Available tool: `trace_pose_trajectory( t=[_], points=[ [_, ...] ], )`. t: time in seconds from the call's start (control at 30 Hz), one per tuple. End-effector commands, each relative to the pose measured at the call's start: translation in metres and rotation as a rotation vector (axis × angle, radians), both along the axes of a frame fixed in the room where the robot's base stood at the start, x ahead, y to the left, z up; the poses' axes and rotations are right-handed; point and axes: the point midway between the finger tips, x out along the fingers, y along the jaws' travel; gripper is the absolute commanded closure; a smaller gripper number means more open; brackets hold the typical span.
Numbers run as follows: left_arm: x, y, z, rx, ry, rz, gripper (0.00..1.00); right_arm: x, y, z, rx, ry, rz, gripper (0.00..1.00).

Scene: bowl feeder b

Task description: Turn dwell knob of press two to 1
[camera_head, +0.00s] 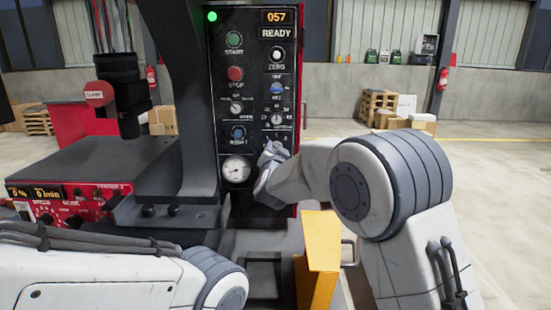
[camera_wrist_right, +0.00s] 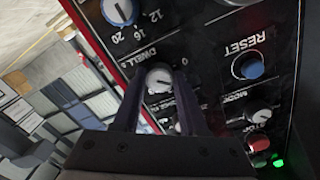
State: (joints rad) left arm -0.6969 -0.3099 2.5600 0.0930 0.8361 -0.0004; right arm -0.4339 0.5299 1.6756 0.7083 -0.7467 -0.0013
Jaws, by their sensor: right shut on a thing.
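The dwell knob (camera_wrist_right: 158,80) is a small pale round knob. In the right wrist view, the word DWELL stands beside it on the black panel. My right gripper (camera_wrist_right: 160,83) has its two dark fingers on either side of this knob and is shut on it. In the head view my right gripper (camera_head: 271,153) is at the lower right part of the control panel (camera_head: 257,70) and hides the knob. The knob's exact setting is too small to read. My left gripper is not in view; only part of the left arm shows at the lower left.
Close to the held knob are a knob with a blue face (camera_wrist_right: 120,11), a blue RESET button (camera_wrist_right: 248,66) and the mode knob (camera_wrist_right: 262,115). A pressure gauge (camera_head: 236,170) sits left of my right gripper. A yellow post (camera_head: 319,260) stands below my right forearm.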

Motion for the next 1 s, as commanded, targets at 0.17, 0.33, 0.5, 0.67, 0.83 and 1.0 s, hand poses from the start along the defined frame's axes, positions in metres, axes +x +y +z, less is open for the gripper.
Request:
trace_pose_trajectory(
  t=[0.17,0.33,0.5,0.67,0.83,1.0],
  points=[
    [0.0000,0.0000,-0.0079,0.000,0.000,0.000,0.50,-0.0001,-0.0005,-0.0009,0.057,-0.001,-0.001,1.00],
    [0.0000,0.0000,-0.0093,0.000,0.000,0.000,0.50,-0.0001,-0.0006,-0.0002,0.077,0.000,-0.001,1.00],
    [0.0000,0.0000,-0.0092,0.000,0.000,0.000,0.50,-0.0001,-0.0006,0.0001,0.081,0.001,-0.001,1.00],
    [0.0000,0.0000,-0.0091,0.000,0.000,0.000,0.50,0.0000,-0.0006,0.0001,0.080,0.001,-0.001,1.00],
    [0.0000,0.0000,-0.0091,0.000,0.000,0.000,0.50,0.0000,-0.0005,0.0000,0.080,0.001,-0.001,0.28],
    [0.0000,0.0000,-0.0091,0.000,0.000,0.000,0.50,0.0000,-0.0001,0.0001,0.079,0.001,0.000,0.28]
  ],
)
